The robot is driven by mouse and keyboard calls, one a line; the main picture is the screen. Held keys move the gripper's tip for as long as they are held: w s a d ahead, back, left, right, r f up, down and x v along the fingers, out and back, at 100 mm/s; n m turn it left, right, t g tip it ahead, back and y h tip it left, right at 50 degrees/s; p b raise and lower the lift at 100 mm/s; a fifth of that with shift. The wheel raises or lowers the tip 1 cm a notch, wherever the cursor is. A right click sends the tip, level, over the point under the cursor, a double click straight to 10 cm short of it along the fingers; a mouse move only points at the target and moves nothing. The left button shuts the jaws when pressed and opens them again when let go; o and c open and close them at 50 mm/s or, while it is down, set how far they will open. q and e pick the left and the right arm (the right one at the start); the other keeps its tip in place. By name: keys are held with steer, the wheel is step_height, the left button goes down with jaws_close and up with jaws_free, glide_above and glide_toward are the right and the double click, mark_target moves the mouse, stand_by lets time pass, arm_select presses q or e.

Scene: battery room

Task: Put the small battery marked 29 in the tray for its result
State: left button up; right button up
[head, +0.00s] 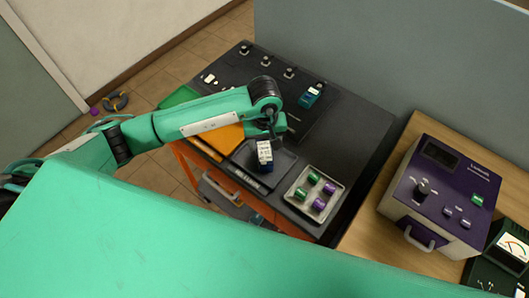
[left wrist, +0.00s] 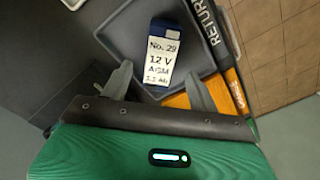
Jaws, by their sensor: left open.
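The small battery (head: 265,153) has a white label reading No. 29, 12 V, AGM, and dark blue ends. It is in or just over the dark grey tray (head: 285,165), whose edge reads RETURN in the left wrist view (left wrist: 210,28). The battery's label also shows in the left wrist view (left wrist: 160,60). My left gripper (head: 267,137) is open, its fingers apart on either side of the battery's near end in the left wrist view (left wrist: 160,85). I cannot tell whether they touch it. My right gripper is out of view.
An orange tray (head: 222,141) lies left of the grey one, and a green tray (head: 178,97) beyond it. A metal dish (head: 300,201) holds green and purple cylinders. A teal battery (head: 312,94) stands at the back. A purple-fronted device (head: 440,190) is on the right.

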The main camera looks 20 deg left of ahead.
mark_target(264, 151)
arm_select(q)
step_height(264, 151, up, 6)
steer(key=b, duration=0.1)
steer(key=shift+b, duration=0.4)
